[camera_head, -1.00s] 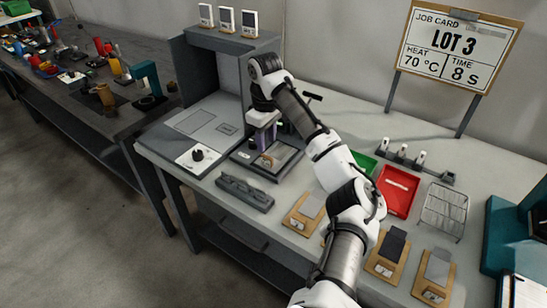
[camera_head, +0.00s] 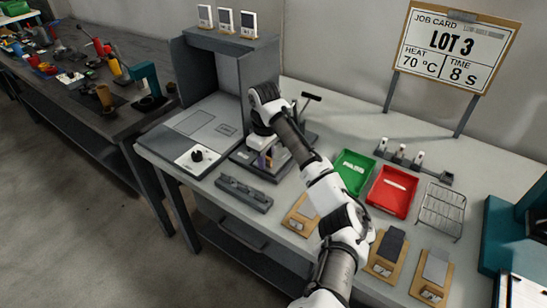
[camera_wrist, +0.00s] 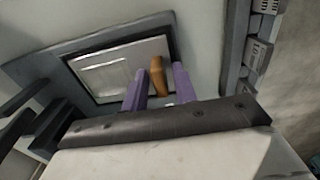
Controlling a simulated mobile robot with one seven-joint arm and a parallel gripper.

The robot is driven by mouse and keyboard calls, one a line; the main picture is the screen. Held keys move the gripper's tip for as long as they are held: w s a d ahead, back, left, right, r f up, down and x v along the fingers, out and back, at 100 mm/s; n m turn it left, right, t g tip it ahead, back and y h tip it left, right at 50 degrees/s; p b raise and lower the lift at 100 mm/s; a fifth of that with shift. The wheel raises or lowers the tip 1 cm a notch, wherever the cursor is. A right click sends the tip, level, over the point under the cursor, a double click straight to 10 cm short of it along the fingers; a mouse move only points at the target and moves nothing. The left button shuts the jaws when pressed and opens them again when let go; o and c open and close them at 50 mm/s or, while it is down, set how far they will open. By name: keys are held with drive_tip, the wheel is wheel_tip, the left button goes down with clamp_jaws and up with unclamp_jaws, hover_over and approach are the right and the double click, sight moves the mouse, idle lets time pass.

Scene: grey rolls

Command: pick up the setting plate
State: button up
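In the wrist view a flat silver plate (camera_wrist: 118,68), which I take to be the setting plate, lies in a dark-rimmed base. A tan handle (camera_wrist: 157,72) stands at its right edge. The purple fingers of my gripper (camera_wrist: 158,92) are apart, one on each side of the handle, with narrow gaps visible. In the head view my gripper (camera_head: 262,161) is low over the dark base of the press (camera_head: 242,157), left of the table's middle. My wrist hides most of the plate there.
A grey hooded station with a black knob (camera_head: 198,155) stands to the left. A grey rack (camera_head: 244,194) lies in front. Right are a green tray (camera_head: 352,172), a red tray (camera_head: 391,192), a wire rack (camera_head: 442,211) and several wooden boards with cards (camera_head: 386,255). A T-handle (camera_head: 308,98) rises behind.

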clamp_jaws()
drive_tip(key=shift+r, duration=0.1)
drive_tip(key=shift+r, duration=0.4)
drive_tip(key=r, duration=0.2)
drive_tip(key=shift+s+d+r+b, duration=0.15)
drive_tip(key=shift+d+r+b, duration=0.15)
drive_tip(key=shift+d+b, duration=0.1)
drive_tip(key=s+d, duration=0.3)
drive_tip(key=d, duration=0.1)
drive_tip(key=s+d+b, duration=0.1)
drive_tip(key=s+d, duration=0.2)
drive_tip(key=d, duration=0.1)
drive_tip(key=s+d+b, duration=0.1)
drive_tip(key=s+d, duration=0.2)
drive_tip(key=d, duration=0.2)
drive_tip(key=shift+s+d, duration=0.1)
drive_tip(key=shift+s, duration=0.3)
drive_tip(key=shift+s+d, duration=0.2)
drive_tip(key=shift+d, duration=0.1)
